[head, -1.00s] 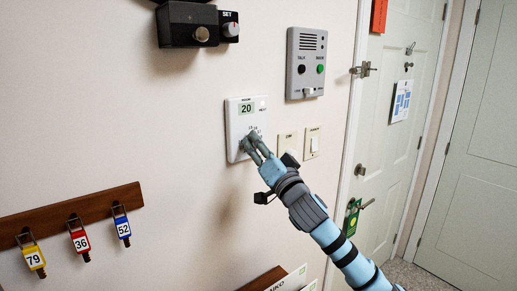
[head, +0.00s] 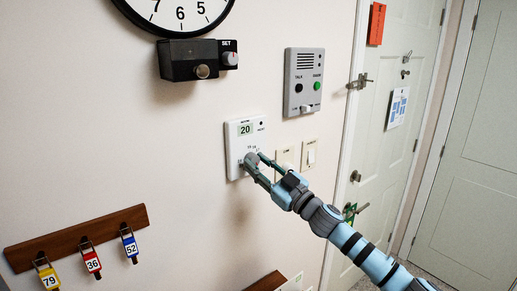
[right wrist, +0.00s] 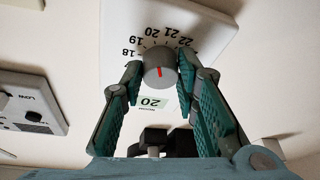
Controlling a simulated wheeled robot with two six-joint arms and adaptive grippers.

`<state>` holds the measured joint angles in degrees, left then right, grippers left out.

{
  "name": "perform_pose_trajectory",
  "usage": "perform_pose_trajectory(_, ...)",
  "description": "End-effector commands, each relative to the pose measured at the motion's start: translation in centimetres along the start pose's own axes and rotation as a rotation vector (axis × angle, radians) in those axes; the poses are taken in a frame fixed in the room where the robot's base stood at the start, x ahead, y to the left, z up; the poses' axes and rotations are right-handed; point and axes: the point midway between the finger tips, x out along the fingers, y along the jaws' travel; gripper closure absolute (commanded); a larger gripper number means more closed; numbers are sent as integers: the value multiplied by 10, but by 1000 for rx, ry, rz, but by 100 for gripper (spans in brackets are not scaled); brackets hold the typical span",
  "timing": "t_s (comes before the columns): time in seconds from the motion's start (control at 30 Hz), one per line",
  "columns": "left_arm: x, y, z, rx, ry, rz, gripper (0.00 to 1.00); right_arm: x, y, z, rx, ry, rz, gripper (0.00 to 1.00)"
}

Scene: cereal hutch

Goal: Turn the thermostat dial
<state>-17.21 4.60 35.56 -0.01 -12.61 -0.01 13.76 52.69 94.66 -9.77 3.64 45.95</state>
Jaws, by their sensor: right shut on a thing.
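The white thermostat (head: 240,132) hangs on the wall, its small screen (head: 246,129) reading 20. Its round grey dial (right wrist: 160,66) has a red mark and sits inside a ring of numbers from about 18 to 22 in the right wrist view. My right gripper (head: 256,164) is at the dial in the head view, with its fingers on either side. In the right wrist view its green-padded fingers (right wrist: 158,80) are closed on the dial's sides. The fingers and arm cover part of the thermostat's lower face in the head view. My left gripper is not in view.
A grey intercom (head: 304,80) hangs to the upper right, and wall switches (head: 309,154) lie close to my right wrist. A black box with knobs (head: 190,62) and a clock (head: 180,10) are above. A key rack (head: 75,238) is lower left; a door (head: 395,60) stands right.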

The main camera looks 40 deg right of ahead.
Motion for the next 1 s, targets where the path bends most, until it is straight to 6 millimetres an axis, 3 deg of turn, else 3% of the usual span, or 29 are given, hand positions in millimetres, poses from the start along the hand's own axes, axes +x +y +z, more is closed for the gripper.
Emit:
perform_pose_trajectory(0.3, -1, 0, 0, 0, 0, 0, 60, 2, 2, -3, -218, -3, -81, 100)
perform_pose_trajectory(1.0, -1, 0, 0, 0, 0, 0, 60, 2, 2, -4, -221, -3, -80, 100)
